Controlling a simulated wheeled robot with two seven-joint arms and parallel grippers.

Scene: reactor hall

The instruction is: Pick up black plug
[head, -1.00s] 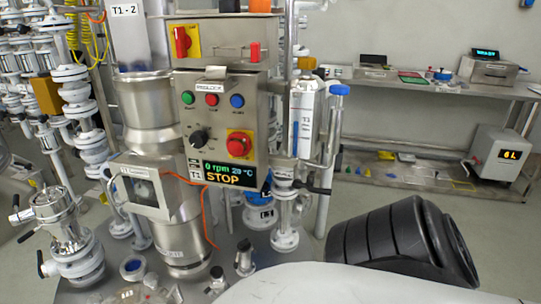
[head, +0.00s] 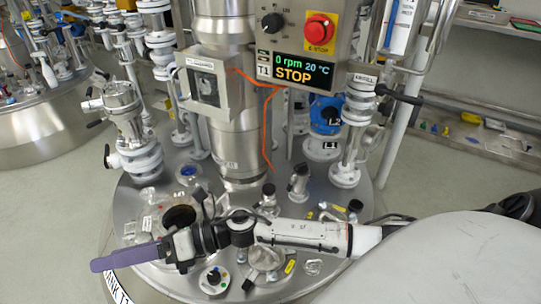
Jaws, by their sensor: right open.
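My right gripper (head: 108,263) reaches in from the right, low over the tank lid (head: 150,190). Its purple fingers point left, past the lid's left rim, and are seen side-on with nothing visible between them. Several small black-topped fittings stand on the lid: one (head: 268,192) behind my right forearm, one (head: 299,172) right of it, and one (head: 355,207) further right. I cannot tell which, if any, is the black plug. A dark round opening (head: 180,217) lies just behind the gripper. My left gripper is not in view.
White valve pipes stand at left (head: 138,150) and right (head: 352,140). A sensor-like box (head: 207,88) juts out. Clear labelled pieces lie on the lid.

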